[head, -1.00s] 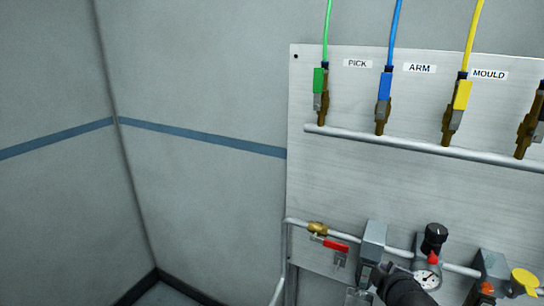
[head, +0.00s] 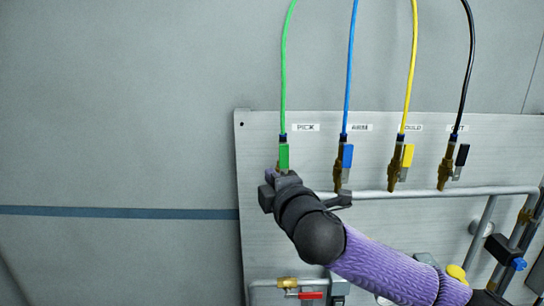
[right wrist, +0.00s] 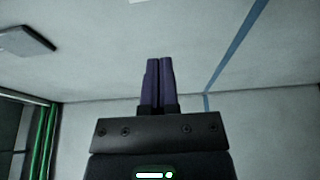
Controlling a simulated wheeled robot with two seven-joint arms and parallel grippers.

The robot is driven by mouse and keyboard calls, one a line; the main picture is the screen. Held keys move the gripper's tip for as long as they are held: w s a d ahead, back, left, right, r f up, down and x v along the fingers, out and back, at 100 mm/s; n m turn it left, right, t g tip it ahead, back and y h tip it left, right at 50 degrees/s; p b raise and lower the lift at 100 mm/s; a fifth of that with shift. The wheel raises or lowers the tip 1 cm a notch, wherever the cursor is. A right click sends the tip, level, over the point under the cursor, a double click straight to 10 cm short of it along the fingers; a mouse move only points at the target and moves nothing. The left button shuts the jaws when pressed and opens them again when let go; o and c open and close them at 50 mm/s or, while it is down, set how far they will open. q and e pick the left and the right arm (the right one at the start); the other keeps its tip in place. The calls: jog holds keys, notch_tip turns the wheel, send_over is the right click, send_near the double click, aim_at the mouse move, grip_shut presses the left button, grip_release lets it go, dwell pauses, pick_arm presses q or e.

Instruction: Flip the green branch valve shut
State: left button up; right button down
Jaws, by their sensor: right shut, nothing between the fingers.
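The green branch valve (head: 284,156) is at the left end of the row on the grey panel, under the label reading PICK and the green hose (head: 283,75). Its green handle lies upright, in line with the hose. My right gripper (head: 272,173) is just below the handle in the head view and covers the lower valve body. Whether it touches the valve I cannot tell. In the right wrist view its purple fingers (right wrist: 158,85) are closed together with nothing between them, pointing up. My left gripper is not in view.
Blue (head: 347,156), yellow (head: 407,156) and black (head: 462,155) valves stand to the right along the manifold pipe (head: 400,193). A red-handled valve (head: 311,295) sits low on the panel (head: 258,240). The wall left of the panel is clear.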

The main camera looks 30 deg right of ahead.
aim_at(284, 157)
jog(key=p+x, duration=0.3)
jog(key=x, duration=0.7)
jog(key=s+d, duration=0.1)
jog(key=s+d+p, duration=0.1)
jog(key=d, duration=0.1)
jog(key=shift+s+d, duration=0.1)
jog(key=shift+s+d, duration=0.1)
jog(key=shift+d+m+b, duration=0.1)
jog(key=shift+m+b, duration=0.2)
jog(key=shift+m, duration=0.1)
